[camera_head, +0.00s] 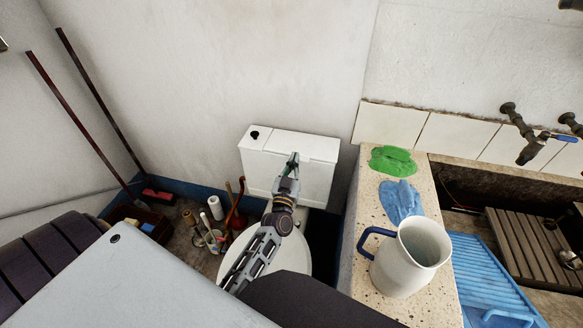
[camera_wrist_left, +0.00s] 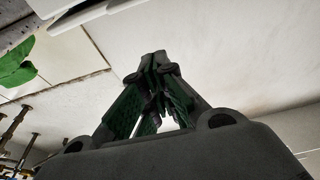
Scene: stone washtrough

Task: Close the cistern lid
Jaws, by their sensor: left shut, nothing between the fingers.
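The white cistern (camera_head: 262,168) stands against the back wall above the round white toilet lid (camera_head: 236,266). Its white lid (camera_head: 308,145) appears to lie flat on top, with a seam at its left side beside a dark round button (camera_head: 254,135). Any small gap under the lid is too small to tell. My left gripper (camera_head: 293,158) is shut and empty, with its tips at the front edge of the cistern's top. I cannot tell whether they touch the lid. The shut fingers also show in the left wrist view (camera_wrist_left: 155,62). My right gripper is not in view.
The stone counter (camera_head: 366,236) at the right holds a green cloth (camera_head: 393,160), a blue cloth (camera_head: 401,201) and a white jug (camera_head: 405,262). A blue washboard (camera_head: 485,275) lies by the trough.

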